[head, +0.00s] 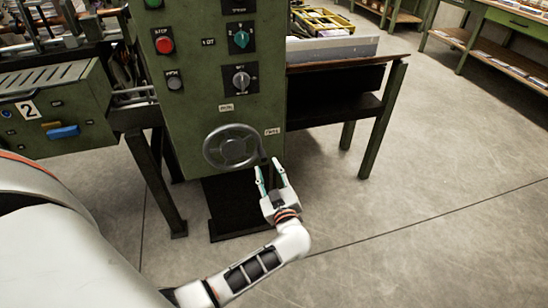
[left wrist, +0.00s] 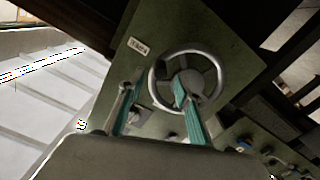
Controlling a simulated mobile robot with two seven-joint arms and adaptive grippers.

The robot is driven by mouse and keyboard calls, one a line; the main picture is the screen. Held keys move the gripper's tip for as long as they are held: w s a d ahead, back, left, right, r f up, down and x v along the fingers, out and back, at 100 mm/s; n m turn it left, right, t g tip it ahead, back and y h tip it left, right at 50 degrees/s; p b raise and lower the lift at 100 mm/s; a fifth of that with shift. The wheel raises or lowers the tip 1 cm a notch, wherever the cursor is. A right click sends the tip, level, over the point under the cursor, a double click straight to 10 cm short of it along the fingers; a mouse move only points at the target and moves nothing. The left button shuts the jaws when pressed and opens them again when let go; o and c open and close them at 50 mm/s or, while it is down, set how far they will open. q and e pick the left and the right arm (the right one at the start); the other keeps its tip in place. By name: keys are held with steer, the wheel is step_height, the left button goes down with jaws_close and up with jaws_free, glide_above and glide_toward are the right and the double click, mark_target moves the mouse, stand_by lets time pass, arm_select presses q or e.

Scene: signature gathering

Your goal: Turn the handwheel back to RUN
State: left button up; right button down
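The dark handwheel (head: 232,148) is on the lower front of a green machine column. A grip appears to stand at its right rim, close to my fingers. Two small pale labels are on the panel by the wheel, one above it (head: 226,107) and one at its upper right (head: 272,132); their lettering is too small to read surely. My left gripper (head: 268,166) is open just right of and below the wheel. In the left wrist view the handwheel (left wrist: 195,76) shows beyond the parted teal fingers (left wrist: 154,92); contact cannot be told. My right gripper is out of view.
Above the wheel, the panel carries a red button (head: 164,42), a teal knob (head: 240,39) and a grey knob (head: 241,80). A dark bench (head: 340,78) with green legs adjoins at the right. Open concrete floor (head: 430,200) lies at the right.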

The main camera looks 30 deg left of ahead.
mark_target(264, 160)
arm_select(q)
steer(key=b+x, duration=0.1)
steer(key=x, duration=0.5)
steer(key=shift+a+f, duration=0.15)
steer(key=shift+w+a, duration=0.35)
steer(key=shift+a, duration=0.05)
jaws_close()
